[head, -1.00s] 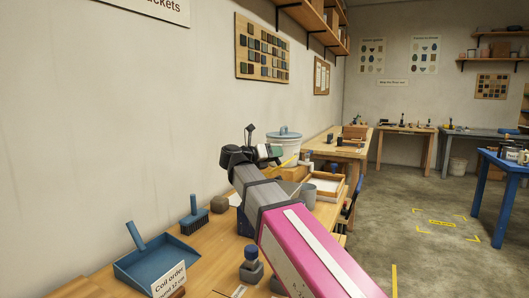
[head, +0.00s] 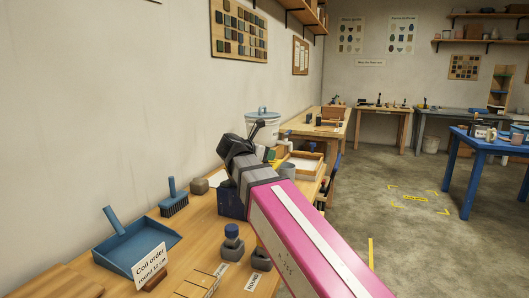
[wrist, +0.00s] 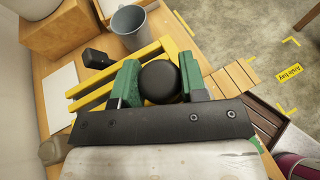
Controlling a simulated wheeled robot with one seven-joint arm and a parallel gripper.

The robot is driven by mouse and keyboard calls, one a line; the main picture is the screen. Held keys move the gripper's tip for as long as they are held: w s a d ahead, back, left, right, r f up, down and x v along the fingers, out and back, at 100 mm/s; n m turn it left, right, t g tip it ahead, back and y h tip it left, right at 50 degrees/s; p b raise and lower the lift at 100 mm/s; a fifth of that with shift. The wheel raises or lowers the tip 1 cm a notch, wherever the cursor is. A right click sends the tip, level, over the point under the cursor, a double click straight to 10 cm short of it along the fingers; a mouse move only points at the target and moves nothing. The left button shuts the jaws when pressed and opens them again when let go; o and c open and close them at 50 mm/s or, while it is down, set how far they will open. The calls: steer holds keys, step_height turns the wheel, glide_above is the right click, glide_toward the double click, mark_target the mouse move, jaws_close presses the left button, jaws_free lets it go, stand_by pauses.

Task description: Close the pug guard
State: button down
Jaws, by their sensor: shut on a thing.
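A dark blue body (head: 232,203) shows below my arm.
A grey cup (wrist: 134,26) and a cardboard-coloured box (wrist: 63,36) stand beyond the guard. A blue dustpan (head: 137,246), a brush (head: 173,200) and a sign (head: 151,268) are on the near bench.

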steer(key=c, duration=0.7)
jaws_free()
steer(key=shift+o, duration=0.2)
steer(key=v, duration=1)
steer(key=shift+s+a, duration=0.3)
steer(key=shift+r, duration=0.1)
